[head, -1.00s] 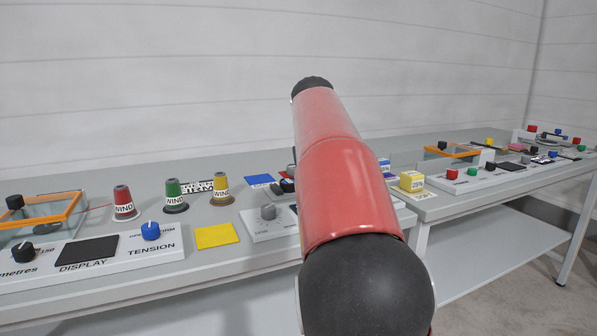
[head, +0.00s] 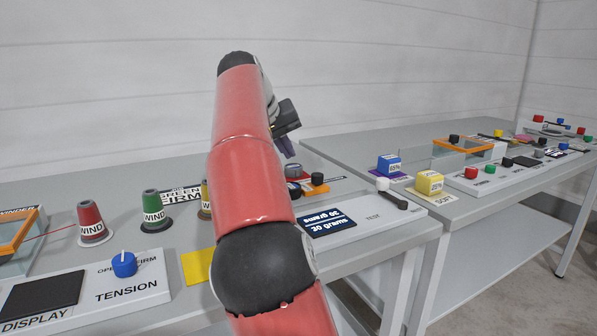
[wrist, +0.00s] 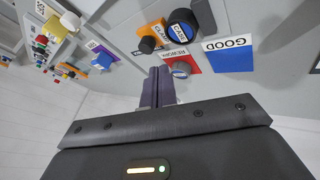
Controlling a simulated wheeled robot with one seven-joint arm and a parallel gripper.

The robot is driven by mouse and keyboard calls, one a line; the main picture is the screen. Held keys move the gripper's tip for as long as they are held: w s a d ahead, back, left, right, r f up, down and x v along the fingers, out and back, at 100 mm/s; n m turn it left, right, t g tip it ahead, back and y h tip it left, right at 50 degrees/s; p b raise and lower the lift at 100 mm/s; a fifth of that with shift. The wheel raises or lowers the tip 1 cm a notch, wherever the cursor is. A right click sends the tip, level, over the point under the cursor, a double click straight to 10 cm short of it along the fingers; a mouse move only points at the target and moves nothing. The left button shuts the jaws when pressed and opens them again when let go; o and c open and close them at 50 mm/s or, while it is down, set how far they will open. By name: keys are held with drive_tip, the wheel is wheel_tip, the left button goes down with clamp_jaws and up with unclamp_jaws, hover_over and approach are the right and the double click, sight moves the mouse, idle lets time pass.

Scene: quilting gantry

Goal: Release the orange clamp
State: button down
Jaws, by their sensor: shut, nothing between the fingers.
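A small orange block with a black knob (head: 318,182) lies on the near table, right of my arm; I take it for the orange clamp. It also shows in the wrist view (wrist: 152,38), next to a dark round piece with a blue labelled face (wrist: 182,27). My gripper (head: 287,150) is above the table, behind and left of the orange block, apart from it. Its purple fingers (wrist: 160,72) are together and empty in the wrist view. My red arm hides part of the table.
A red pad with a grey knob (wrist: 181,68) and a blue GOOD pad (wrist: 230,56) are near the fingers. A scale (head: 335,222) is in front. WIND cones (head: 90,222) stand left. Blue (head: 389,165) and yellow (head: 429,183) cubes stand right. A gap separates the tables.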

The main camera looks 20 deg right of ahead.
drive_tip(key=b, duration=0.2)
approach(310, 184)
drive_tip(key=x, duration=0.5)
idle(0.4)
